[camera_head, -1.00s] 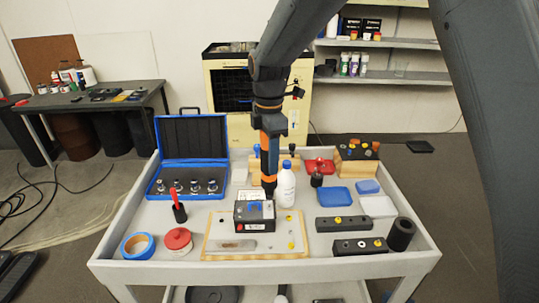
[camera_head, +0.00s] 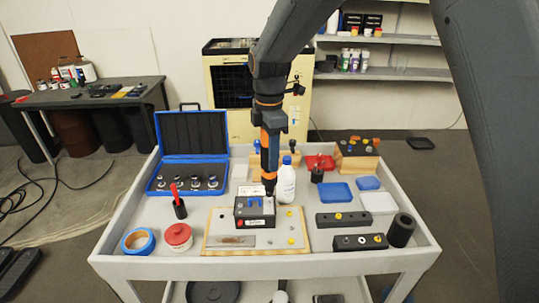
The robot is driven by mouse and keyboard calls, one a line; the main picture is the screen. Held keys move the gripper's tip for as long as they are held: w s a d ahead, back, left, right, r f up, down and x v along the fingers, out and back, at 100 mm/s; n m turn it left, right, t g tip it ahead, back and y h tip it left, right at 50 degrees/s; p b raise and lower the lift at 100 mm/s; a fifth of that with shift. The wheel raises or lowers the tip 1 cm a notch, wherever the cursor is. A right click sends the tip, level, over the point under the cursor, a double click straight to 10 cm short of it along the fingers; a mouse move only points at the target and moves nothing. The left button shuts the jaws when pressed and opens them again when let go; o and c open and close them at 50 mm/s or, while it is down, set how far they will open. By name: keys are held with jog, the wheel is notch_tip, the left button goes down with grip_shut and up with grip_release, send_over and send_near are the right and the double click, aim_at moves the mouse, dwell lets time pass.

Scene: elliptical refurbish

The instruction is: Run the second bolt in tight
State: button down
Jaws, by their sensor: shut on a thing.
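My gripper (camera_head: 270,128) is shut on an orange and black driver (camera_head: 269,155), held upright above the middle of the cart. The driver's lower tip comes down at the rear right of a dark box-like unit (camera_head: 241,219) with blue parts on top. I cannot tell whether the tip touches it. The unit stands on a light board with a wooden edge (camera_head: 270,246). The bolts are too small to make out, and the driver's tip hides the spot under it.
A white bottle (camera_head: 287,184) stands close right of the driver. An open blue socket case (camera_head: 190,160) is at the back left. Dark blocks (camera_head: 342,220) and a black cylinder (camera_head: 401,230) are at the right. Blue tape (camera_head: 138,241) and a red-lidded pot (camera_head: 178,238) are front left.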

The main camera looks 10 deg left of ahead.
jog(key=shift+f, duration=0.65)
dwell(1.8)
jog(key=shift+r, duration=0.1)
jog(key=shift+r+p, duration=2.7)
jog(key=shift+r, duration=1.75)
